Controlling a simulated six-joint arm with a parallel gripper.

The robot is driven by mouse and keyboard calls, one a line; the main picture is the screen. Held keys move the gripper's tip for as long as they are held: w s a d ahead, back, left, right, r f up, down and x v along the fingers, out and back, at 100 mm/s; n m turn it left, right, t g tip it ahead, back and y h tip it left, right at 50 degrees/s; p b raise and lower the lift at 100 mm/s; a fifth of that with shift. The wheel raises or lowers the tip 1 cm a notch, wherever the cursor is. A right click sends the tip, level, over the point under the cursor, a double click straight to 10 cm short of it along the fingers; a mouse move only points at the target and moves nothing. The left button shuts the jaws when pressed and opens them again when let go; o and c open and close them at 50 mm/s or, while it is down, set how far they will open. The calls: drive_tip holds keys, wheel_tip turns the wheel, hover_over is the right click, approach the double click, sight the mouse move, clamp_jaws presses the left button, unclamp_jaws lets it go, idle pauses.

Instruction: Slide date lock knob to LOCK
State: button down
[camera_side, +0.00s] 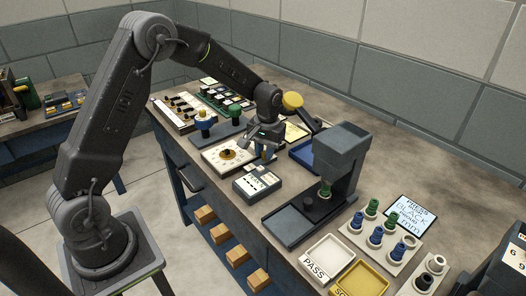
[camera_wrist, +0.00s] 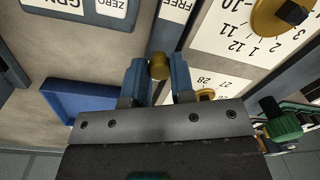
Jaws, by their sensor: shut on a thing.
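The date lock knob (camera_wrist: 159,67) is a small brass-coloured cylinder. In the wrist view it sits between the two blue fingers of my gripper (camera_wrist: 158,73), which is shut on it. A white strip with the upside-down word FREE (camera_wrist: 174,10) lies just beyond the knob. No LOCK label shows; the strip nearer my gripper is hidden behind the fingers and palm. In the side view my gripper (camera_side: 265,144) is low over the bench, right beside the white dial panel (camera_side: 211,158); the knob cannot be made out there.
A large brass dial (camera_wrist: 283,14) with numbers stands right of the knob in the wrist view. A blue tray (camera_wrist: 60,92) lies to the left. In the side view a grey button box (camera_side: 250,191) is in front of my gripper, and a dark press (camera_side: 341,150) is to the right.

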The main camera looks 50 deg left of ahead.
drive_tip(key=c, duration=1.3)
unclamp_jaws()
drive_tip(key=shift+w, duration=0.25)
drive_tip(key=shift+o, duration=0.2)
drive_tip(key=shift+r, duration=0.1)
wheel_tip(320, 180, up, 7)
drive_tip(key=shift+d+r, duration=0.15)
drive_tip(key=shift+r, duration=0.05)
drive_tip(key=s+d+r+m+t, duration=0.1)
drive_tip(key=s+d+r+t, duration=0.1)
drive_tip(key=s, duration=0.6)
drive_tip(key=s+d+r+m+t, duration=0.2)
drive_tip(key=s+d+r, duration=0.2)
drive_tip(key=s, duration=0.5)
drive_tip(key=s+d+r+m+t, duration=0.2)
drive_tip(key=s+r, duration=0.3)
drive_tip(key=s, duration=0.4)
drive_tip(key=shift+s+d+r, duration=0.15)
drive_tip(key=shift+d+r, duration=0.2)
drive_tip(key=shift+d, duration=0.25)
